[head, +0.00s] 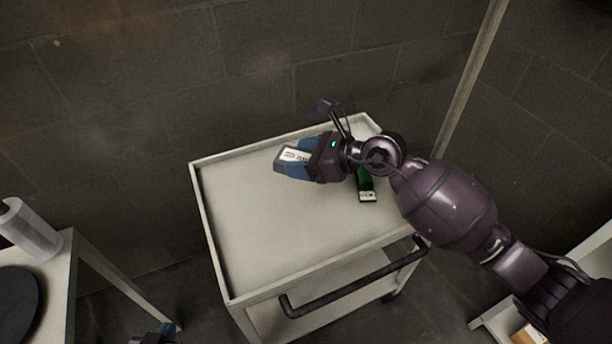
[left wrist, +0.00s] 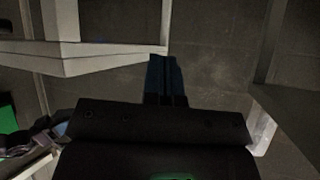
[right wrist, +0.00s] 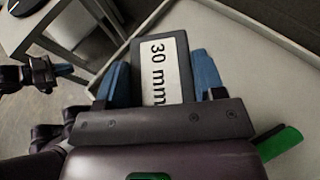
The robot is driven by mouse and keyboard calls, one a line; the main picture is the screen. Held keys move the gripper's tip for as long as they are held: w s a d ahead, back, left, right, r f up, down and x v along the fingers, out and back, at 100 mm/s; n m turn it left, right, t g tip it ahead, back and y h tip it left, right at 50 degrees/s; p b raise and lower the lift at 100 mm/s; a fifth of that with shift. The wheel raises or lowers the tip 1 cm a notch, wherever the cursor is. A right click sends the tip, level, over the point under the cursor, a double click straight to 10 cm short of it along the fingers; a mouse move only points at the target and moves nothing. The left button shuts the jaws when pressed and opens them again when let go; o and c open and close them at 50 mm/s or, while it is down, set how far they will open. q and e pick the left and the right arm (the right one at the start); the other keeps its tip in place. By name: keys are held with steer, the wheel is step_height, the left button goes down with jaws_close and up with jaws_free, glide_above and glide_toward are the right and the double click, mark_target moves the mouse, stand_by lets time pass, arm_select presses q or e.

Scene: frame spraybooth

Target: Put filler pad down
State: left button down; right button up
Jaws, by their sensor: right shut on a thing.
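The filler pad (head: 293,155) is a dark grey block with a white label reading "30 mm"; it also shows in the right wrist view (right wrist: 160,70). My right gripper (head: 296,160) is shut on it, with one blue finger on each side (right wrist: 160,82). The pad is over the far part of the trolley's top tray (head: 265,215); I cannot tell whether it touches the surface. My left gripper (head: 160,333) is at the bottom edge of the head view, away from the trolley. Its blue fingers (left wrist: 166,78) are together with nothing between them.
The tray has a raised rim and a black handle (head: 355,280) in front. A table (head: 62,262) with a white roll (head: 28,230) stands at left. The tray's left and front are clear.

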steer(key=shift+w+a, duration=0.1)
steer(key=shift+w, duration=0.1)
steer(key=shift+w+f, duration=0.1)
steer(key=shift+f, duration=0.15)
step_height(320, 180, down, 7)
steer(key=b, duration=0.4)
glide_above(302, 221)
step_height(302, 221, down, 7)
steer(key=shift+r, duration=0.15)
step_height(302, 221, down, 5)
steer(key=shift+f+b, duration=0.1)
steer(key=shift+b, duration=0.85)
steer(key=shift+f, duration=0.4)
arm_select(q)
steer(key=shift+g, duration=0.3)
steer(key=f, duration=0.5)
steer(key=shift+w, duration=0.35)
